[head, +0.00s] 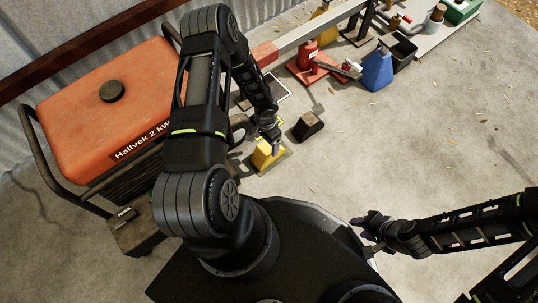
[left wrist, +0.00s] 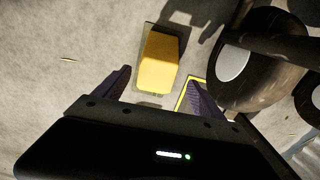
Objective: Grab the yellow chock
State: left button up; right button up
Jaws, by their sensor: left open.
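The yellow chock (head: 265,156) sits on a dark flat plate on the floor beside the orange generator. It also shows in the left wrist view (left wrist: 159,62), ahead of the fingers and nearly centred between them. My left gripper (head: 272,138) is just above and beside the chock in the head view.
A dark wooden chock (head: 309,125) lies just right of the yellow one. The orange generator (head: 110,105) stands at left; its wheel (left wrist: 245,60) is close to the right finger. A blue wedge-shaped thing (head: 377,70) and a red jack (head: 308,62) stand behind. Floor at right is clear.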

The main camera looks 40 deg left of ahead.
aim_at(262, 157)
pick_arm(q)
jog(key=shift+r, duration=0.1)
jog(key=shift+d+f+b, duration=0.1)
jog(key=shift+f+b, duration=0.45)
jog(key=shift+f, duration=0.8)
jog(key=f+b, duration=0.1)
jog(key=f, duration=0.1)
jog(key=f+b, duration=0.2)
jog(key=f, duration=0.1)
jog(key=shift+w+d+f, duration=0.1)
jog(key=shift+w+d, duration=0.1)
jog(key=shift+c, duration=0.3)
grip_shut()
jog(key=shift+w, duration=0.1)
